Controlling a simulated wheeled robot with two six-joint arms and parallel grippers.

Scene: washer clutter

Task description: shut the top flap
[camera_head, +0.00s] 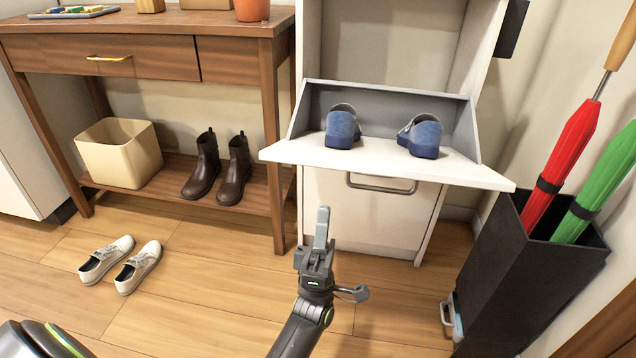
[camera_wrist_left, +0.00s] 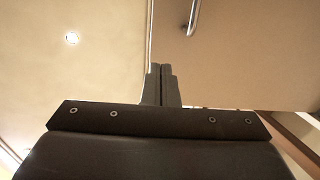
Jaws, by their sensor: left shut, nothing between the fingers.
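The top flap (camera_head: 400,162) of the white shoe cabinet (camera_head: 362,212) is open, tipped out toward me. Two blue clogs rest inside it, one on the left (camera_head: 342,128) and one on the right (camera_head: 422,136). My left gripper (camera_head: 322,215) is shut and empty, pointing up in front of the cabinet, just below the flap's front edge in the picture. In the left wrist view, the shut fingers (camera_wrist_left: 161,72) show against pale surfaces; I cannot tell how far they are from the flap. My right gripper is not in view.
A lower flap with a metal handle (camera_head: 382,186) is closed. A black umbrella stand (camera_head: 530,262) with red and green umbrellas stands at right. A wooden console table (camera_head: 150,60) with brown boots (camera_head: 220,168) and a beige bin (camera_head: 118,152) is at left. White shoes (camera_head: 120,264) lie on the floor.

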